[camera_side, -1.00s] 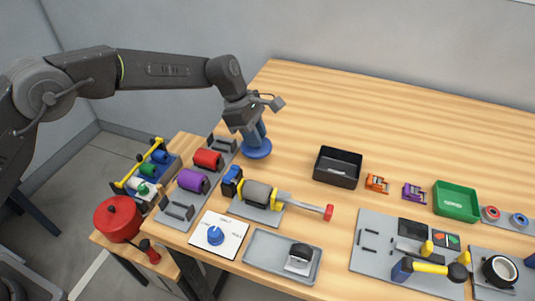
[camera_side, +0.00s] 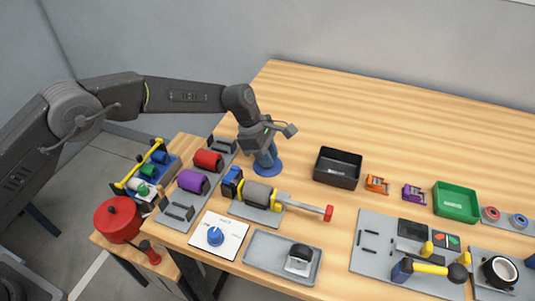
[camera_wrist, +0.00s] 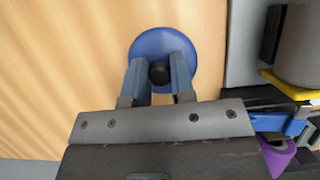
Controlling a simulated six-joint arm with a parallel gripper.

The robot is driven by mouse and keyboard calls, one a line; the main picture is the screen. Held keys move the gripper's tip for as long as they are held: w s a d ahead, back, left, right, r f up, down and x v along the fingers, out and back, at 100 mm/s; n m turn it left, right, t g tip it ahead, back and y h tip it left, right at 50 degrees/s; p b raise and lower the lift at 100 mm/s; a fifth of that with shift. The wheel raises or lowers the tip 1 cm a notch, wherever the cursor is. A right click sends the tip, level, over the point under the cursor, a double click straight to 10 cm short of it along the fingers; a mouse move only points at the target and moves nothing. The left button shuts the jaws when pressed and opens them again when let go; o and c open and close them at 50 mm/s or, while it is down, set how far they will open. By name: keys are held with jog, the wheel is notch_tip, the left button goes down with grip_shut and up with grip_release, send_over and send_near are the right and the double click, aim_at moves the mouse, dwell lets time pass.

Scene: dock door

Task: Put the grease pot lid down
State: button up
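The grease pot lid, a round blue disc with a black knob, hangs at my fingertips in the side view (camera_side: 267,168) and shows at the top of the wrist view (camera_wrist: 165,43). My gripper (camera_side: 266,156) points down, with its two blue-grey fingers (camera_wrist: 159,73) closed on either side of the knob. The lid looks level and sits low over the bare wood of the table (camera_side: 300,125). I cannot tell whether its underside touches the wood.
Close by are a grey motor with a red-tipped shaft (camera_side: 262,194), red (camera_side: 208,160) and purple (camera_side: 192,182) rollers, and a black bin (camera_side: 338,167). A red pot (camera_side: 118,220) stands on the lower left stand. The table behind the lid is clear.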

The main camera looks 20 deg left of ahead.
jog(key=o, duration=0.5)
jog(key=shift+c, duration=0.2)
jog(key=v, duration=1.2)
jog(key=shift+r, duration=0.15)
